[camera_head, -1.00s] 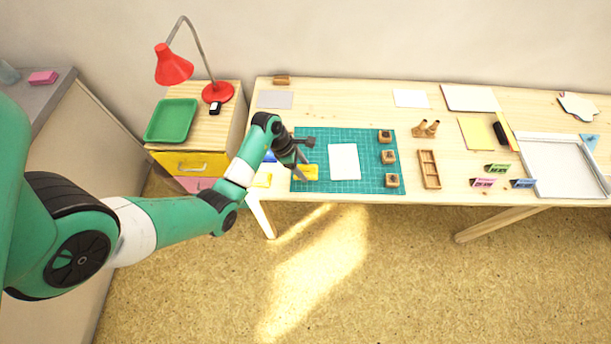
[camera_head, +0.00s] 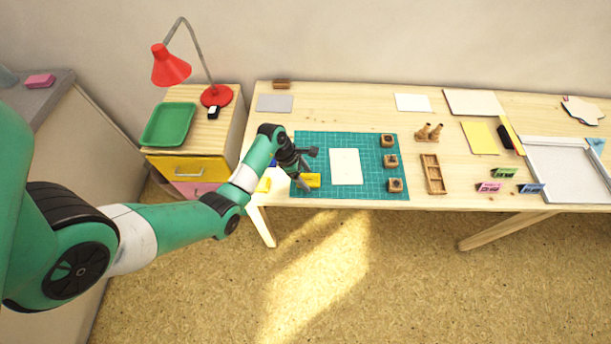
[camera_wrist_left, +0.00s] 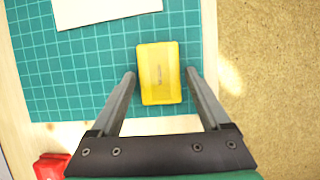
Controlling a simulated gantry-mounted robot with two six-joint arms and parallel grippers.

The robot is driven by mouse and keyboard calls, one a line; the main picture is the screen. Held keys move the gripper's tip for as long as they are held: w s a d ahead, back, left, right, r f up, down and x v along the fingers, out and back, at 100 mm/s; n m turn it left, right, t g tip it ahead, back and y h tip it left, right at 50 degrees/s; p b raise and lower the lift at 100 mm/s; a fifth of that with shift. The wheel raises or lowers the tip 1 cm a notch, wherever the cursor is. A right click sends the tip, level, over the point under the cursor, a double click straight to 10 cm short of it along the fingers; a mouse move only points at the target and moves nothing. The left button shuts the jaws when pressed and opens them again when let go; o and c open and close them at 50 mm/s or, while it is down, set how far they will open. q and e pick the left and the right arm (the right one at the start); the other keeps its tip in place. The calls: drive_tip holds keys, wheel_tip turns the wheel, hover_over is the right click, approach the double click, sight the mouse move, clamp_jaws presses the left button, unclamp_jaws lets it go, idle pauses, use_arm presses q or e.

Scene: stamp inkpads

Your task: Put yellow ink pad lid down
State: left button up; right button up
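A yellow ink pad piece (camera_head: 312,181) lies flat near the front left of the green cutting mat. In the left wrist view it is a yellow rectangle (camera_wrist_left: 160,73) with a small dark mark in its middle. I cannot tell if it is the lid alone. My left gripper (camera_head: 306,170) is open above it. In the wrist view the fingers (camera_wrist_left: 160,74) are spread on both sides of the yellow piece, with a gap at each side. Another yellow piece (camera_head: 264,185) lies at the table's left front edge. The right gripper is not in view.
The green mat (camera_head: 375,184) holds a white paper (camera_head: 346,167) and wooden stamps (camera_head: 390,161) to the right. A red piece (camera_wrist_left: 48,167) sits at the wrist view's lower left. The mat's front stretch is clear.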

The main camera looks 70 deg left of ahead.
use_arm(q)
drive_tip(key=shift+o, duration=0.7)
drive_tip(key=shift+r, duration=0.3)
drive_tip(key=p+v, duration=0.5)
drive_tip(key=v, duration=0.6)
drive_tip(key=shift+s+a+r, duration=0.15)
drive_tip(key=shift+s+r, duration=0.15)
